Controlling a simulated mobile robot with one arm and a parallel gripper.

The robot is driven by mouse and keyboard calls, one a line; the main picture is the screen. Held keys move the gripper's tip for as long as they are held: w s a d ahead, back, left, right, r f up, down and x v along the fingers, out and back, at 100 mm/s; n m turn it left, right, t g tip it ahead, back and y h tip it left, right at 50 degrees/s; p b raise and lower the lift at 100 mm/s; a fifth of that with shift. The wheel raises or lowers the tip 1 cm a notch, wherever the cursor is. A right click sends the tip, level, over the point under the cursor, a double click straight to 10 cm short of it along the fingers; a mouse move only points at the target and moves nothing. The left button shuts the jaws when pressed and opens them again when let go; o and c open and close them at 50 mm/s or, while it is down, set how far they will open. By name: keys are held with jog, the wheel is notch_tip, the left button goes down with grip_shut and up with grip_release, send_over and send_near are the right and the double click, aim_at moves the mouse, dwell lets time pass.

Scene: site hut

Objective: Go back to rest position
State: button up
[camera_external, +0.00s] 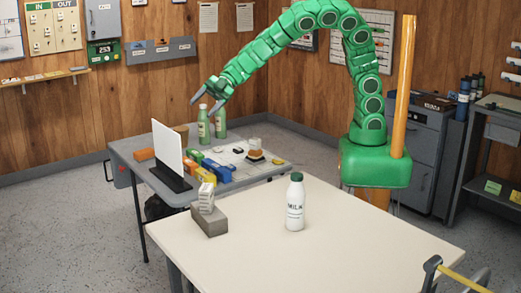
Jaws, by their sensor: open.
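My gripper (207,103) is at the end of my green arm, which arches up from its base at the right and reaches left. It is open with nothing between its fingers. In this view it appears over the far end of the grey table (278,169), close to two green bottles. I cannot tell its exact distance from the bottles. One green bottle (203,128) is below and left of the other green bottle (220,122).
A white milk bottle (295,203) stands on the cream table (340,240). A grey block (209,222) with a small white carton (206,198) on top stands at its left. A white upright panel (168,150) and coloured blocks (216,170) crowd the grey table.

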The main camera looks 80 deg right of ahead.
jog(key=w+d+r+m+t+h, duration=0.3)
jog(key=d+r, duration=0.2)
jog(key=d, duration=0.2)
jog(key=w+d+r+m+t+h, duration=0.25)
jog(key=w+d+r, duration=0.2)
jog(key=d, duration=0.25)
jog(key=s+d+r+m+h, duration=0.1)
jog(key=s+d+m+h, duration=0.25)
jog(key=d, duration=0.45)
jog(key=s+d+r+m+h, duration=0.25)
jog(key=d+m, duration=0.25)
jog(key=d, duration=0.4)
jog(key=s+d+f+m+g, duration=0.2)
jog(key=s+f+g, duration=0.2)
jog(key=s, duration=1)
jog(key=s+d+f+m+g, duration=0.2)
jog(key=s+f+g, duration=0.3)
jog(key=s, duration=1)
jog(key=s+d+f+m+g, duration=0.1)
jog(key=s+f+g, duration=0.3)
jog(key=s, duration=1)
jog(key=shift+s+d+f+m, duration=0.35)
jog(key=shift+d+f, duration=0.25)
jog(key=shift+d, duration=0.2)
